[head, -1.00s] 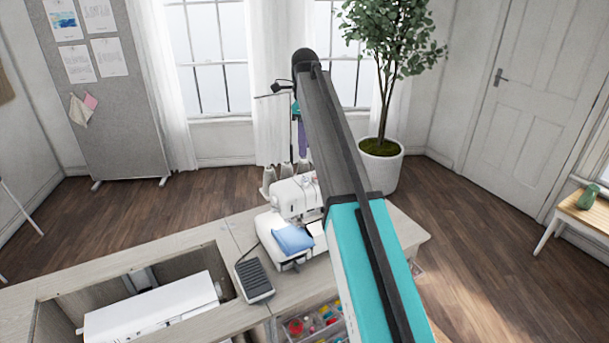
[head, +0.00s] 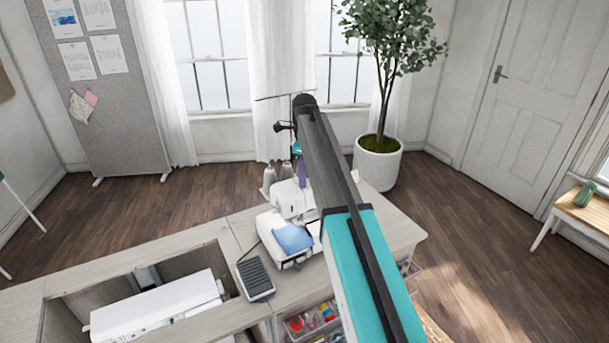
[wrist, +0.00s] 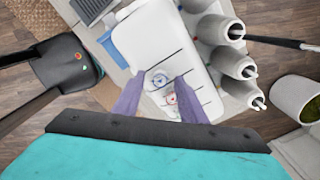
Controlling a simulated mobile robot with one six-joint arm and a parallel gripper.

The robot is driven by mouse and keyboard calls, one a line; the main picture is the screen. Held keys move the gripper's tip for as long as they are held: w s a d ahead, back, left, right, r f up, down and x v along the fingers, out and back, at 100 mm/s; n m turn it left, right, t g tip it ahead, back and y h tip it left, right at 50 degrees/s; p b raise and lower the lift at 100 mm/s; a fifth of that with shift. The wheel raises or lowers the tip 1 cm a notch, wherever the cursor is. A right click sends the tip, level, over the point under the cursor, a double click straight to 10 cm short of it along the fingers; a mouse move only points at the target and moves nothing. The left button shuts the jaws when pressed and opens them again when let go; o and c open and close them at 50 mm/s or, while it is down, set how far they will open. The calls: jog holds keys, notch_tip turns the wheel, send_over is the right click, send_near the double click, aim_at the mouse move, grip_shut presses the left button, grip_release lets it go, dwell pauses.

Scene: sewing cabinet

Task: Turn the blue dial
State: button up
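The white sewing machine (head: 288,197) stands on the cabinet top, with a blue cloth (head: 293,239) on its front. In the wrist view, the blue dial (wrist: 159,80) is a small round knob with blue markings on the white machine top (wrist: 150,45). A similar dial with a red centre (wrist: 172,98) sits beside it. My gripper (wrist: 160,77) is open, its purple fingers spread on either side of the dials. I cannot tell whether they touch the machine. In the head view, one purple finger (head: 303,173) shows above the machine; my arm hides the rest.
Several thread cones (wrist: 235,62) stand close to the right of the machine in the wrist view. A black foot pedal (head: 255,278) lies on the cabinet top (head: 238,233). A second white machine (head: 160,305) sits in the cabinet opening at the left.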

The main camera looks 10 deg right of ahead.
jog(key=shift+f, duration=0.4)
grip_shut()
